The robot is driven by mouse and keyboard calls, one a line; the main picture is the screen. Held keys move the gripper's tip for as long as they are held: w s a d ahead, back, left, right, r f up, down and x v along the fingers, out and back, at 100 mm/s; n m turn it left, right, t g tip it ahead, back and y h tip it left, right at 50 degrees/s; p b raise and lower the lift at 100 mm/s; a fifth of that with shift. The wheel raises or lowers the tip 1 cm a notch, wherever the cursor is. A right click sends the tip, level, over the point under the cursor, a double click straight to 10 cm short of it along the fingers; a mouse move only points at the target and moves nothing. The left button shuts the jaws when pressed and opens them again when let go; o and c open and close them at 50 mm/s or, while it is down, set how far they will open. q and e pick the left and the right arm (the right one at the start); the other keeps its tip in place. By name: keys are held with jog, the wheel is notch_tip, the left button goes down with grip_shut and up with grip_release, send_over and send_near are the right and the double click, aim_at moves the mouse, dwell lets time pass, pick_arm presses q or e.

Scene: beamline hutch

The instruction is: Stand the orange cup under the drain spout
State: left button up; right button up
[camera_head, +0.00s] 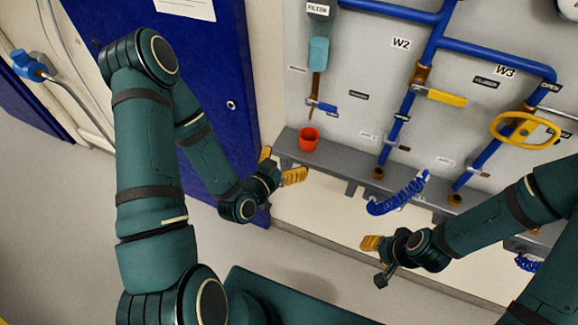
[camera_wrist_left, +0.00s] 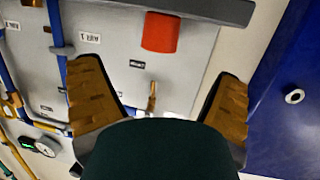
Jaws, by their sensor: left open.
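The orange cup (camera_head: 308,140) stands upright on the grey ledge (camera_head: 345,163) at the foot of the panel. The brown drain spout (camera_head: 311,114) hangs down the panel; its tip shows just above the cup in the head view. My left gripper (camera_head: 280,166) is open and empty, apart from the cup, in front and to its left. In the left wrist view the cup (camera_wrist_left: 160,32) and the spout (camera_wrist_left: 152,96) appear between the spread fingers (camera_wrist_left: 160,72), beyond them, with the scene upside down. My right gripper (camera_head: 373,243) is low on the right; its finger gap is unclear.
A blue-handled valve (camera_head: 322,106) sits on the drain line below a filter (camera_head: 318,52). Blue pipes, a yellow lever (camera_head: 440,96) and a yellow handwheel (camera_head: 525,129) fill the panel's right. A coiled blue hose (camera_head: 395,197) hangs at the ledge. A blue door (camera_head: 225,75) stands left.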

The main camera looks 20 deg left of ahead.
pick_arm(q)
jog(key=s+d+f+n+g, duration=0.4)
jog(key=s+d+f+g, duration=0.5)
jog(key=g, duration=0.4)
jog(key=shift+s+f, duration=0.7)
jog(key=shift+s, duration=0.3)
jog(key=shift+f, duration=0.1)
jog(key=f+b, duration=0.4)
jog(key=shift+s+d, duration=0.1)
jog(key=shift+s, duration=0.15)
